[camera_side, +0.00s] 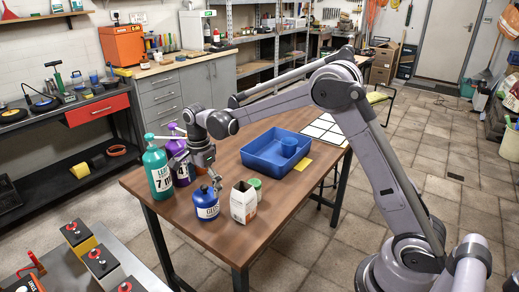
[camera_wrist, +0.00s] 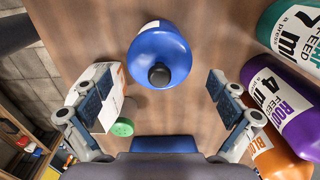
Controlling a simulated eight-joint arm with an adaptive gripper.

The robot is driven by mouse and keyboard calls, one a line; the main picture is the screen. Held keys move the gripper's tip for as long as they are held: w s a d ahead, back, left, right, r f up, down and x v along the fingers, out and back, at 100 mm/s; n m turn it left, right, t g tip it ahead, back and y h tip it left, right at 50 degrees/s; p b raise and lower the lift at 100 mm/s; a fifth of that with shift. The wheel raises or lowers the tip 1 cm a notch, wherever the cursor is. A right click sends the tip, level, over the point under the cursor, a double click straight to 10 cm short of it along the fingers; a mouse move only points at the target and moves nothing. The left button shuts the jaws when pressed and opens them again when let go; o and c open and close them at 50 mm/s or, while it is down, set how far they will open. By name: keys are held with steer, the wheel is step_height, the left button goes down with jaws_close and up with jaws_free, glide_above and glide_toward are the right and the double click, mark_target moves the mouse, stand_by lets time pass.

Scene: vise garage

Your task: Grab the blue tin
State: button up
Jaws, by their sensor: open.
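The blue tin (camera_side: 206,205) stands upright near the front edge of the wooden table (camera_side: 262,207), with a white label and a dark knob on top. In the wrist view the blue tin (camera_wrist: 160,55) is seen from above, ahead of the fingertips and roughly centred between them. My gripper (camera_side: 195,180) points down just above and behind the tin in the side view. In the wrist view my gripper (camera_wrist: 155,95) has its two fingers wide apart with nothing between the pads. The side view does not show clearly whether a finger touches the tin.
A white carton (camera_side: 244,203) and a green-lidded container (camera_wrist: 123,127) stand right of the tin in the side view. Teal (camera_side: 157,168) and purple (camera_side: 180,165) bottles stand left; an orange bottle (camera_wrist: 265,150) is beside them. A blue tray (camera_side: 262,157) lies behind.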

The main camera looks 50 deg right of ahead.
steer(key=shift+a+f, duration=0.1)
steer(key=shift+f, duration=3.2)
steer(key=shift+c, duration=0.2)
steer(key=c, duration=1.6)
steer(key=shift+c, duration=0.2)
